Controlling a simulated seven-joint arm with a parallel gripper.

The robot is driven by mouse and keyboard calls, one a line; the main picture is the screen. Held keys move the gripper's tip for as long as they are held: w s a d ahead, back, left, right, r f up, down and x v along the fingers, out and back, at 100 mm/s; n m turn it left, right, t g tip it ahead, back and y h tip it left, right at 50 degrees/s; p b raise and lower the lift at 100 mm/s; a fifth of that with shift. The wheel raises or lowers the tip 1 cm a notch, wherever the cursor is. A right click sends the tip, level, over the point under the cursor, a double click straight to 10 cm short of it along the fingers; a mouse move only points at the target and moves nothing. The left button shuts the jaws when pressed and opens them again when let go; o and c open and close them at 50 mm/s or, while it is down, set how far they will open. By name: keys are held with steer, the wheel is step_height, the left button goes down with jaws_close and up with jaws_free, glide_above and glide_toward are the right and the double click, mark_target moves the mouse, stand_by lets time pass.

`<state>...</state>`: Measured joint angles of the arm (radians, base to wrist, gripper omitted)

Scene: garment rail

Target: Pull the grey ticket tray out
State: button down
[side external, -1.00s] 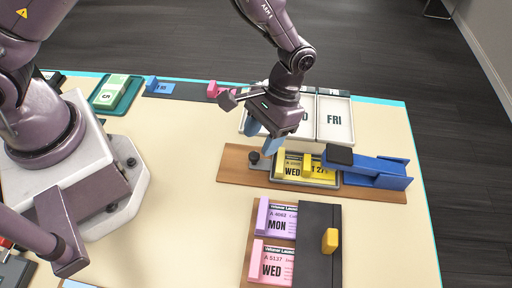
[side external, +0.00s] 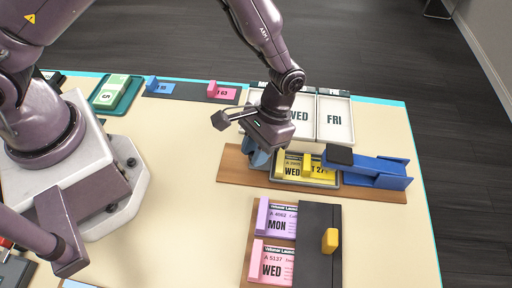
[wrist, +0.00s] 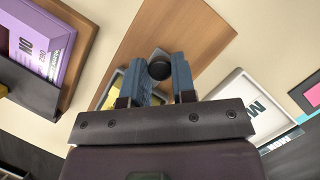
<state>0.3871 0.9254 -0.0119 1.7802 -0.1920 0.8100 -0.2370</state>
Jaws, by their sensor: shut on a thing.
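The grey ticket tray (side external: 325,186) lies on a wooden board (side external: 232,168) and carries yellow tickets (side external: 292,168) with a WED label. Its right end meets a blue channel (side external: 385,172). My gripper (side external: 258,160) is at the tray's left end, pointing down, with its blue fingers shut on the tray's dark round knob. The knob (wrist: 159,66) shows between the two fingertips in the wrist view; in the side view the fingers hide it. Most of the tray is hidden behind my gripper in the wrist view.
White day trays (side external: 335,120) stand just behind the board. A rack with purple and pink tickets (side external: 277,220) and a black panel (side external: 318,220) is in front. The tabletop (side external: 185,190) left of the board is clear.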

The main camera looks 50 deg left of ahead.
steer(key=s+a, duration=0.5)
steer(key=shift+s+a, duration=0.15)
steer(key=shift+a, duration=0.05)
steer(key=c, duration=1)
jaws_free()
steer(key=shift+s, duration=0.1)
steer(key=shift+o, duration=0.2)
steer(key=shift+w+d+r, duration=0.1)
steer(key=shift+w+r, duration=0.25)
steer(key=shift+r, duration=0.15)
steer(key=v, duration=1.2)
